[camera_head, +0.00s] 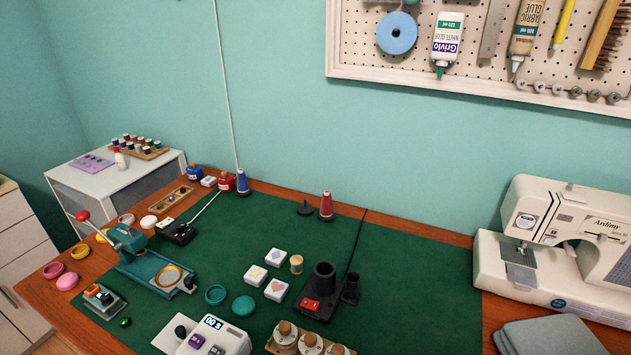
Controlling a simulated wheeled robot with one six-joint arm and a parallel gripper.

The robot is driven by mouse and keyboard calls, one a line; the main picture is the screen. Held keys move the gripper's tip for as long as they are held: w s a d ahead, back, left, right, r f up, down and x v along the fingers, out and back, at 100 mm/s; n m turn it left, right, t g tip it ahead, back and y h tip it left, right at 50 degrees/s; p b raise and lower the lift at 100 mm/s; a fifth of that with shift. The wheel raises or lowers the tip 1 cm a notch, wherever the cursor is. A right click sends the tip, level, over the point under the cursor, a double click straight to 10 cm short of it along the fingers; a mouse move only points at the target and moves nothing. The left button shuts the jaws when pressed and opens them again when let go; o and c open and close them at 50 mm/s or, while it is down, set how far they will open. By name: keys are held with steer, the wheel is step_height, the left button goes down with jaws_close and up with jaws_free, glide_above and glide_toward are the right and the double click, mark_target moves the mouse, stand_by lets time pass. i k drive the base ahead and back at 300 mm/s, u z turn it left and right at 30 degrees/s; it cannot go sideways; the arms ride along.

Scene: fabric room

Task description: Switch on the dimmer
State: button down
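No part is clearly marked as the dimmer. A small black box (178,233) lies flat at the back left of the green mat, with a thin pale rod or cord running from it up to the right. A white device (228,343) with a display, a dark knob and coloured buttons sits at the front edge of the view. A black unit (318,304) with a red switch and a dark cup stands mid-mat. Whether any switch is on cannot be told. My gripper is not in view.
A teal press (147,268) with a red-knobbed lever stands left of the black box. White boxes and spools lie mid-mat. A sewing machine (560,245) stands at the right. The green mat (415,285) is clear at centre right.

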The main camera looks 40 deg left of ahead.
mark_target(164, 223)
steer(key=u, duration=0.35)
steer(key=k, duration=0.4)
steer(key=u, duration=1.8)
steer(key=i, duration=0.5)
steer(key=z, duration=0.05)
steer(key=k, duration=1.1)
steer(key=u, duration=0.8)
steer(key=i, duration=0.85)
steer(key=u, duration=0.55)
